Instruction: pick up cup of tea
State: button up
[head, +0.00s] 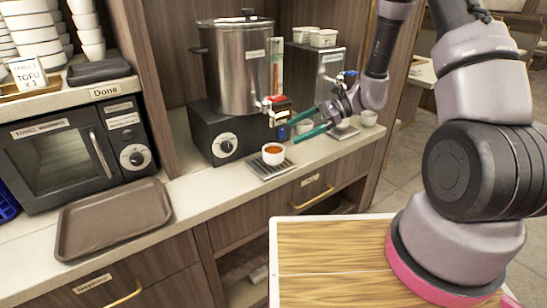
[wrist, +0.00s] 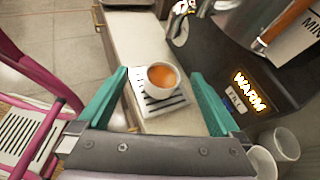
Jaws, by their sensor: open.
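The cup of tea (head: 273,154) is a small white cup with orange-brown liquid. It stands upright on a slotted metal drip tray (head: 258,168) below the tap of a large steel urn (head: 238,68). My gripper (head: 293,132) is open, its two teal fingers pointing at the cup from the right in the head view. In the wrist view the cup (wrist: 163,90) shows ahead, between the lines of the spread fingers (wrist: 160,74), on the drip tray (wrist: 154,107). The fingers look apart from the cup, and nothing is held.
The urn stands on a black warmer (head: 212,135) behind the cup. Empty white cups (wrist: 285,145) show at the wrist view's lower right. A brown tray (head: 113,215) and a microwave (head: 70,150) are at left.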

jog(key=m, duration=0.2)
send_near(264, 154)
jog(key=shift+t+y, duration=0.3)
jog(key=shift+t, duration=0.2)
jog(key=a+f, duration=0.3)
jog(key=shift+w+a+f, duration=0.2)
jog(key=shift+w+f, duration=0.05)
jog(key=shift+w, duration=0.05)
jog(key=shift+x, duration=3.05)
jog(key=shift+r, duration=0.1)
jog(key=c, duration=1.4)
jog(key=shift+r, duration=0.15)
